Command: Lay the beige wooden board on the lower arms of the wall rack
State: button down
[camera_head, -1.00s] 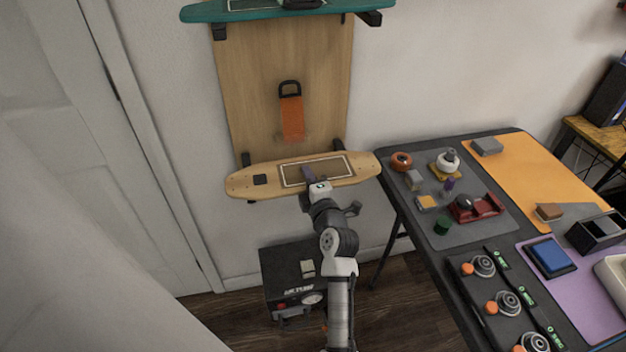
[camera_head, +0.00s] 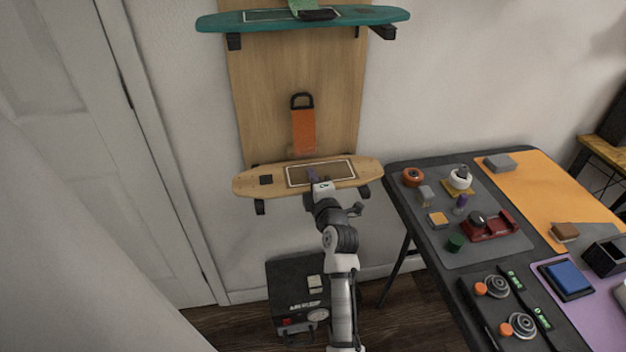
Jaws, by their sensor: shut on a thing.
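The beige wooden board (camera_head: 368,171) lies lengthwise across the lower part of the wall rack (camera_head: 345,95), its dark rectangular panel facing up. My gripper (camera_head: 313,177) is shut on the board near the middle of its front edge; the fingertips are small and partly hidden. The black front ends of the left lower arm (camera_head: 260,207) and right lower arm (camera_head: 364,191) show below the board's front edge. The board hides most of both arms. I cannot tell whether it touches them or is slightly above.
A teal board (camera_head: 370,16) lies on the upper arms. An orange strap (camera_head: 303,130) hangs on the rack between the boards. A black box (camera_head: 290,275) stands on the floor below. A cluttered worktable (camera_head: 480,262) stands close at right.

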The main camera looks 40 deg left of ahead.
jog(key=shift+f+b, duration=0.3)
jog(key=shift+b, duration=0.35)
dwell(0.4)
jog(key=c, duration=0.6)
grip_release()
jog(key=shift+f, duration=0.1)
jog(key=b+v, duration=0.5)
jog(key=v, duration=0.6)
jog(key=shift+b, duration=0.4)
dwell(0.7)
dwell(0.3)
